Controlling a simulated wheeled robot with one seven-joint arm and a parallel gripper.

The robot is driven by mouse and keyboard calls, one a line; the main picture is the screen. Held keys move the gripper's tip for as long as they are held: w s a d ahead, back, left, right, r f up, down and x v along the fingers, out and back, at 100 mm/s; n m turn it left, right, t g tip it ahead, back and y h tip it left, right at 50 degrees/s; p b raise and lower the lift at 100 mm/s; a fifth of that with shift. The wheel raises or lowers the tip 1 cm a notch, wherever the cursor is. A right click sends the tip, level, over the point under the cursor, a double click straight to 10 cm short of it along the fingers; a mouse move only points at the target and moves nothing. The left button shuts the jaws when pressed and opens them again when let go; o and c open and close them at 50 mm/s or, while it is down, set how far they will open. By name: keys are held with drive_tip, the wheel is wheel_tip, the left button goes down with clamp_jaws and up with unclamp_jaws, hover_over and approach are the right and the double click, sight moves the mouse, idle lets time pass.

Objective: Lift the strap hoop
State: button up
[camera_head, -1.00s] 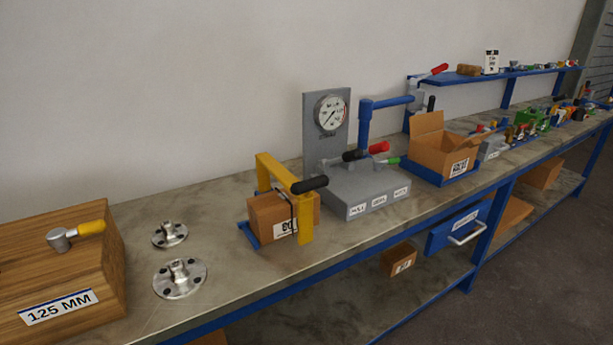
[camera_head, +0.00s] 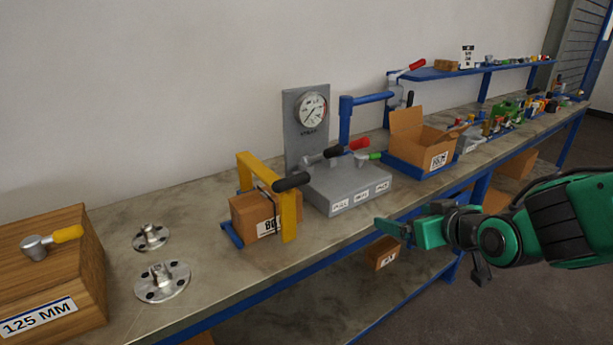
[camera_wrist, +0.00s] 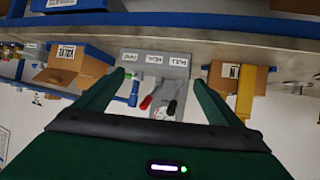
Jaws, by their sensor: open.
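The strap hoop is a yellow frame (camera_head: 289,216) standing on the bench around a cardboard box (camera_head: 250,216), with a dark band across the box. A black handle (camera_head: 291,181) shows at the hoop's top right. The hoop also appears in the wrist view (camera_wrist: 245,88), where the scene looks upside down, right of my fingers. My green gripper (camera_head: 392,229) is in front of the bench edge, right of the hoop and apart from it. In the wrist view its two fingers (camera_wrist: 158,80) are spread with nothing gripped between them.
A grey block with a gauge (camera_head: 311,110) and levers stands right of the hoop. Farther right is an open carton (camera_head: 425,140). Left are two metal flanges (camera_head: 162,281) and a wooden block (camera_head: 60,270). A lower shelf holds a small box (camera_head: 382,253).

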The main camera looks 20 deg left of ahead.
drive_tip(key=s+a+r+n+y, duration=0.1)
drive_tip(key=a+y, duration=0.1)
drive_tip(key=a, duration=0.4)
drive_tip(key=s+a+r+n+y, duration=0.1)
drive_tip(key=s+a+r+y, duration=0.1)
drive_tip(key=a, duration=0.4)
drive_tip(key=n+t+y, duration=0.1)
drive_tip(key=y, duration=0.2)
approach(296, 185)
drive_tip(key=x, duration=0.4)
drive_tip(key=shift+w+f, duration=0.3)
drive_tip(key=shift+w+a+r+y, duration=0.15)
drive_tip(key=shift+w+a+y, duration=0.1)
drive_tip(key=shift+a+y, duration=0.25)
drive_tip(key=x, duration=0.9)
drive_tip(key=shift+w+a, duration=0.25)
drive_tip(key=shift+a, duration=0.05)
